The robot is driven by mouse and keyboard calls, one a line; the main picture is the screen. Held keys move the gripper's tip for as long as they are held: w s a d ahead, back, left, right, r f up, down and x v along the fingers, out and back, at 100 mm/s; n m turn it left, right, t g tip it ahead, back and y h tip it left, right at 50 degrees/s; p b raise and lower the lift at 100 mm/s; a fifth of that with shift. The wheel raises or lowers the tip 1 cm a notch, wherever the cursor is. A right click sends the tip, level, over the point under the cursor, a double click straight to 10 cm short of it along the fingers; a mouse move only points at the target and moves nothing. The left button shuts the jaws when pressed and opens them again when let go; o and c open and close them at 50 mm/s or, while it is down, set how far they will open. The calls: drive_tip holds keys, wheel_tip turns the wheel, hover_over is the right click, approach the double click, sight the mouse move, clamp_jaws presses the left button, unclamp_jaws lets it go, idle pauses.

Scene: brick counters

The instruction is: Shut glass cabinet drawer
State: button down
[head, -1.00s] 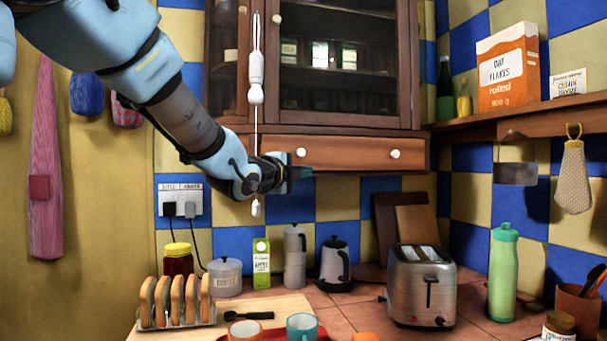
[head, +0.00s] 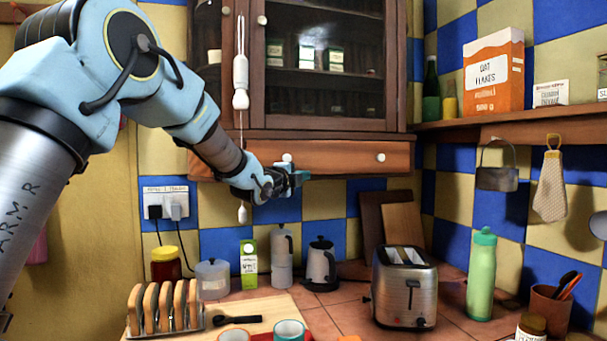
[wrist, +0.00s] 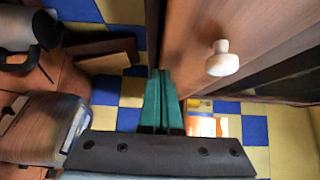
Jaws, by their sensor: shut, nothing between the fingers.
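The glass cabinet (head: 324,60) hangs on the wall, with its wooden drawer (head: 335,156) below the glass doors. The drawer front has two white knobs, one at the right (head: 380,157) and one at the left behind my gripper. The drawer front seems to stand a little forward of the cabinet; how far is hard to tell. My gripper (head: 300,178) is shut and empty at the lower left part of the drawer front. In the wrist view its green fingers (wrist: 163,105) are together beside the drawer front (wrist: 185,60), near a white knob (wrist: 222,58). Contact cannot be told.
A shelf (head: 520,122) with an oat box (head: 494,72) is at the right. A white pull cord (head: 241,80) hangs near my arm.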

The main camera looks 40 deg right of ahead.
drive_tip(key=shift+w+d+r+b, duration=0.15)
drive_tip(key=shift+w+b, duration=0.1)
drive_tip(key=shift+w, duration=0.35)
drive_tip(key=shift+w+d+f+b, duration=0.1)
drive_tip(key=shift+w+d+b, duration=0.1)
drive_tip(key=shift+w, duration=0.35)
drive_tip(key=shift+r, duration=0.1)
